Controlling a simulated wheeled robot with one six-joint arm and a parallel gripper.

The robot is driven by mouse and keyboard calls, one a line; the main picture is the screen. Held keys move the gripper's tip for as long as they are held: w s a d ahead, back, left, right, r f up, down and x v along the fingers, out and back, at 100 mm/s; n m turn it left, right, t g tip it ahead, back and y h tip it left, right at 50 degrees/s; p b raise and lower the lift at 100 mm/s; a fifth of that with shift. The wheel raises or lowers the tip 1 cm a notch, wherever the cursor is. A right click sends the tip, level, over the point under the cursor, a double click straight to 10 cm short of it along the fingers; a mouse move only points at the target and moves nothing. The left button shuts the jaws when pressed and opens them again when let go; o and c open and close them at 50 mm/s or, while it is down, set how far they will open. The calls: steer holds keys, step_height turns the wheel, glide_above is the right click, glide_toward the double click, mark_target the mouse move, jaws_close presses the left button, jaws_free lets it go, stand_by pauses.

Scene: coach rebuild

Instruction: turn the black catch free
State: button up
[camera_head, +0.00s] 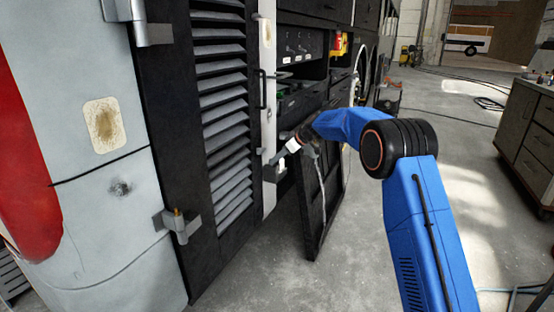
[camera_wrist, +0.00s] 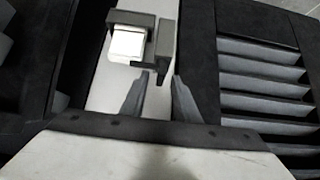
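A small catch sits on the pale post beside the louvred door. In the wrist view the catch (camera_wrist: 167,40) has a grey-black bracket around a bright pale block, and a dark tab at its lower end. In the head view the catch (camera_head: 270,172) is small and partly hidden by my gripper. My gripper (camera_wrist: 162,76) is open, its two fingers apart. The lower end of the dark tab shows at the gap between the fingertips; I cannot tell whether they touch it. In the head view my gripper (camera_head: 284,155) reaches the post from the right.
The black louvred door (camera_head: 222,110) stands left of the post, with metal hinges or latches (camera_head: 180,224) on its left edge. A dark panel (camera_head: 322,200) hangs or leans below the open compartments. A workbench (camera_head: 530,140) stands far right; the floor between is mostly clear.

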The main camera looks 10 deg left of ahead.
jaws_close()
steer(key=shift+s, duration=0.1)
steer(key=m+t, duration=0.1)
steer(key=m+t+h, duration=0.1)
steer(key=m, duration=0.1)
steer(key=m+t+h, duration=0.1)
steer(key=shift+s+a+m, duration=0.2)
steer(key=shift+s+m, duration=0.05)
steer(key=shift+m, duration=0.15)
steer(key=shift+s+a+m+t+h, duration=0.1)
steer(key=shift+m+t+h, duration=0.55)
steer(key=shift+m, duration=0.5)
steer(key=shift+a+m+t+h, duration=0.1)
steer(key=shift+m+t+h, duration=0.35)
steer(key=shift+m+h, duration=0.5)
steer(key=shift+f+m+h, duration=0.1)
steer(key=shift+m+h, duration=0.2)
steer(key=shift+m, duration=0.5)
jaws_free()
